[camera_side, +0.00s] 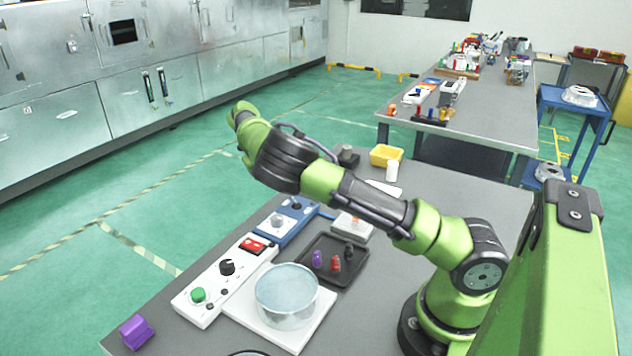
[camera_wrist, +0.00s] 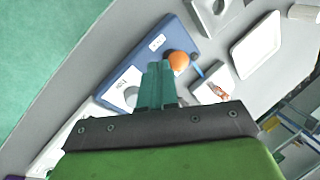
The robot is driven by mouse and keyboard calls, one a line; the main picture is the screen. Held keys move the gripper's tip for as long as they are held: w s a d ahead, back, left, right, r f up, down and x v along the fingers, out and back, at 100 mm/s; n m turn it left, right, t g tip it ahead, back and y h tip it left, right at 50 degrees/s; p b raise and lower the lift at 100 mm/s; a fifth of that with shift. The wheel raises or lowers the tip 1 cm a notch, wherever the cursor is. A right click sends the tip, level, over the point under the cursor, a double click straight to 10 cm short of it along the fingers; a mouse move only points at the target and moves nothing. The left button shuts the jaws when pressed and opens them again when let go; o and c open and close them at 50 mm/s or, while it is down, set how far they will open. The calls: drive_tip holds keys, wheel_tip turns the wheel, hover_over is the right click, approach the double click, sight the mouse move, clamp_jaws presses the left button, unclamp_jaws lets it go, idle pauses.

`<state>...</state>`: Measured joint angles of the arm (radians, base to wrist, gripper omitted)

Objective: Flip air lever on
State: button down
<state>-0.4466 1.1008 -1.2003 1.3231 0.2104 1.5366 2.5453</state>
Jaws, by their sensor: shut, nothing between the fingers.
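A blue control box (camera_side: 286,222) stands on the grey table in the side view, with a pale round dial (camera_side: 277,221) and a dark knob (camera_side: 297,204). The blue box also fills the upper middle of the wrist view (camera_wrist: 177,37). There an orange ball-shaped knob (camera_wrist: 179,61) shows at its right edge, just right of my fingertips. Which part is the air lever I cannot tell for certain. My gripper (camera_wrist: 158,68) is shut and empty, its teal fingers covering part of the box. Contact with the knob cannot be told. The side view does not clearly show my fingers.
A white panel (camera_side: 212,293) with green and black knobs and a red switch adjoins the blue box. Nearby are a small white box (camera_side: 352,228), a dark tray (camera_side: 322,270) with coloured pieces, a glass bowl (camera_side: 287,293), a yellow bin (camera_side: 386,155) and a purple block (camera_side: 136,332).

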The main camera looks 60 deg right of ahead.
drive_tip(key=shift+s+r+t, duration=0.15)
drive_tip(key=shift+s+t, duration=0.15)
drive_tip(key=s+t, duration=0.3)
drive_tip(key=shift+a+r+m+t, duration=0.1)
drive_tip(key=shift+r+m+t, duration=0.2)
drive_tip(key=shift+t, duration=0.1)
drive_tip(key=shift+s+f+m+t, duration=0.1)
drive_tip(key=shift+s+m+t, duration=0.2)
drive_tip(key=shift+s+t, duration=0.8)
drive_tip(key=shift+s+f+t, duration=0.1)
drive_tip(key=shift+s+t, duration=0.15)
drive_tip(key=shift+t, duration=0.15)
drive_tip(key=shift+r, duration=0.85)
